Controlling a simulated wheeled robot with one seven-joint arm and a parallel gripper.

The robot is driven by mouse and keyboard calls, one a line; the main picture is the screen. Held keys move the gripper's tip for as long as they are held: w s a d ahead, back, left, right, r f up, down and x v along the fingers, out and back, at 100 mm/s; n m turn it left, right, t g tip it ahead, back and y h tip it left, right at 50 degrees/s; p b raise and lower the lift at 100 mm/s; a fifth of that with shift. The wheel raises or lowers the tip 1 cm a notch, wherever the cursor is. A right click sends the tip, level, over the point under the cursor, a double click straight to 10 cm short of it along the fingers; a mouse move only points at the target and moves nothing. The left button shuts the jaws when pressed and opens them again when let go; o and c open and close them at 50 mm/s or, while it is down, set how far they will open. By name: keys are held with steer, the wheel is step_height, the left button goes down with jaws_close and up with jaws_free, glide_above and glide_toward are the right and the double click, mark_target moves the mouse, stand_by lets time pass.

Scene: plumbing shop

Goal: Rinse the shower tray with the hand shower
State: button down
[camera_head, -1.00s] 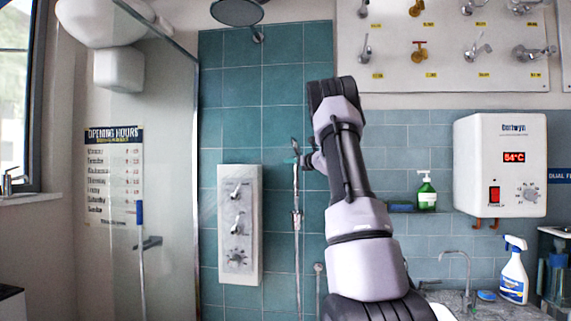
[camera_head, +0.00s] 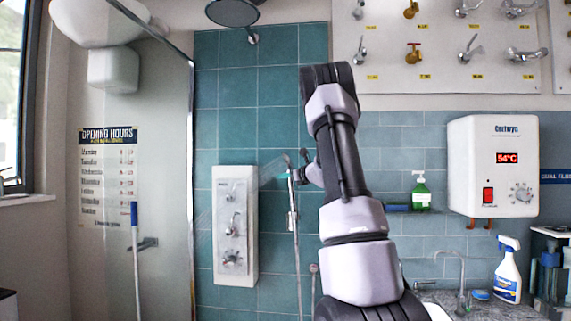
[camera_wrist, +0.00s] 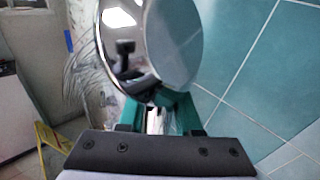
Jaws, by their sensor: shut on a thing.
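My gripper (camera_wrist: 158,114) is shut on the hand shower (camera_wrist: 150,45), whose round chrome head fills the upper middle of the wrist view. In the head view my gripper (camera_head: 302,168) is beside the tiled wall, partly behind my arm. The hand shower (camera_head: 290,174) shows there only as a small shape, with its hose (camera_head: 297,255) hanging down. Pale streaks of water run left and down from it, across the white shower panel (camera_head: 235,225). Streaks also show left of the head in the wrist view. I cannot make out the shower tray in either view.
A glass screen (camera_head: 165,110) stands left, with a blue-handled pole (camera_head: 135,240) near it. A round overhead shower (camera_head: 232,11) hangs above. On the right are a water heater (camera_head: 492,165), a soap bottle (camera_head: 421,191) and a spray bottle (camera_head: 507,271).

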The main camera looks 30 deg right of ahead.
steer(key=s+a+f+n+g+h, duration=0.1)
steer(key=s+f, duration=0.4)
steer(key=f, duration=2.5)
steer(key=s+a+f+n+g+h, duration=0.2)
steer(key=s+f, duration=0.4)
steer(key=f, duration=2.5)
steer(key=s+a+f+n+g+h, duration=0.1)
steer(key=s+a+f+n+g, duration=0.1)
steer(key=f, duration=2.9)
steer(key=s+a+g, duration=0.1)
steer(key=s+a, duration=0.1)
steer(key=s, duration=0.1)
steer(key=shift+s+a+n, duration=0.15)
steer(key=shift+a+n, duration=0.15)
